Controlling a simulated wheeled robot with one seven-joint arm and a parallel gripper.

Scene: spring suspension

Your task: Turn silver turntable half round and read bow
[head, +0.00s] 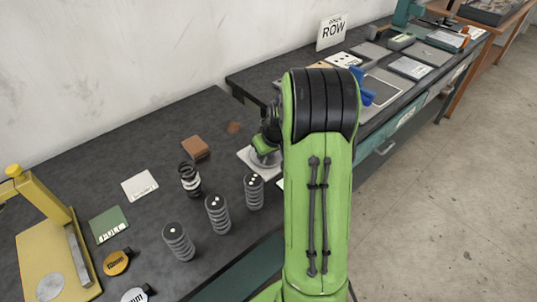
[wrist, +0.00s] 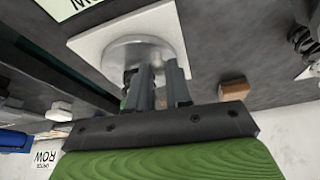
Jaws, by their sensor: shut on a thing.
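The silver turntable (wrist: 122,50) is a shiny round disc on a white square plate (wrist: 88,46). In the head view the turntable (head: 264,161) shows only partly, left of my green arm. My gripper (wrist: 160,75) is over the disc, its two grey fingers pointing at it. It is shut on a part standing on the turntable; the fingers mostly hide that part. I cannot make out a bow or any marking on it.
Three dark ribbed springs (head: 217,213) with dotted tops stand in front of the plate, near a black-and-white spring (head: 190,179). A brown block (head: 196,148) lies behind. A yellow press (head: 45,245) stands at the left. A ROW sign (head: 331,32) stands on the far bench.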

